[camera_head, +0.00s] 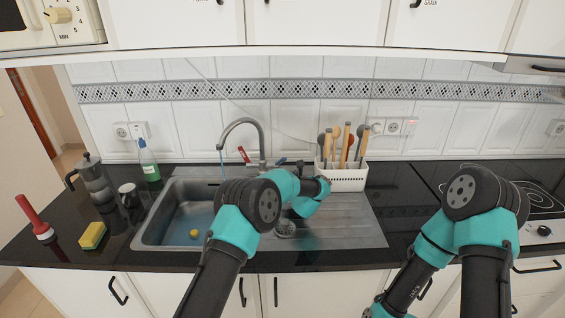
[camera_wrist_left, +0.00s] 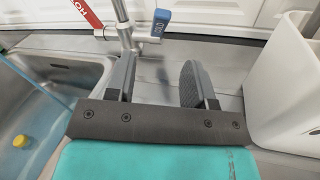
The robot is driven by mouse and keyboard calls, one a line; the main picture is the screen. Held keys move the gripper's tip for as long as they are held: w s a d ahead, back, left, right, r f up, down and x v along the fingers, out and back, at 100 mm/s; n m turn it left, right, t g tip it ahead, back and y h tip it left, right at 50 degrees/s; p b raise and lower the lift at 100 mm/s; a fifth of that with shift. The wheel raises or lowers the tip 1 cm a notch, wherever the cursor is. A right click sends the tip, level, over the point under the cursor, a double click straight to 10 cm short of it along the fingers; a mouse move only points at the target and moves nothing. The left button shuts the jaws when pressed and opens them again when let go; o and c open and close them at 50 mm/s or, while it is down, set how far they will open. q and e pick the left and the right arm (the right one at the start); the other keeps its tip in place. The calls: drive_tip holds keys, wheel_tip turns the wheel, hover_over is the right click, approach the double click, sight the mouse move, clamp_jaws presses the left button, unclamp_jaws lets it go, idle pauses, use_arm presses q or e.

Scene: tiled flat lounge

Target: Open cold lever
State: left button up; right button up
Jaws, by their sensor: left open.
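The faucet (camera_head: 262,140) stands behind the sink with its spout curving left. Its cold lever has a blue tag (camera_wrist_left: 160,22) in the left wrist view, on the right side of the faucet; it shows small in the head view (camera_head: 281,161). The red hot lever (camera_head: 243,154) is on the left side and also shows in the left wrist view (camera_wrist_left: 83,14). My left gripper (camera_wrist_left: 158,80) is open and empty, with the blue lever ahead of it, between the fingers in the picture, apart from both. My right gripper is out of view.
A thin blue stream (camera_head: 221,158) falls from the spout into the sink basin (camera_head: 165,215). A white utensil rack (camera_head: 345,181) stands close right of the faucet and near my left gripper (camera_wrist_left: 290,90). A soap bottle (camera_head: 148,162) and moka pot (camera_head: 92,180) stand left.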

sight(283, 161)
use_arm(q)
drive_tip(key=shift+x, duration=5.3)
clamp_jaws()
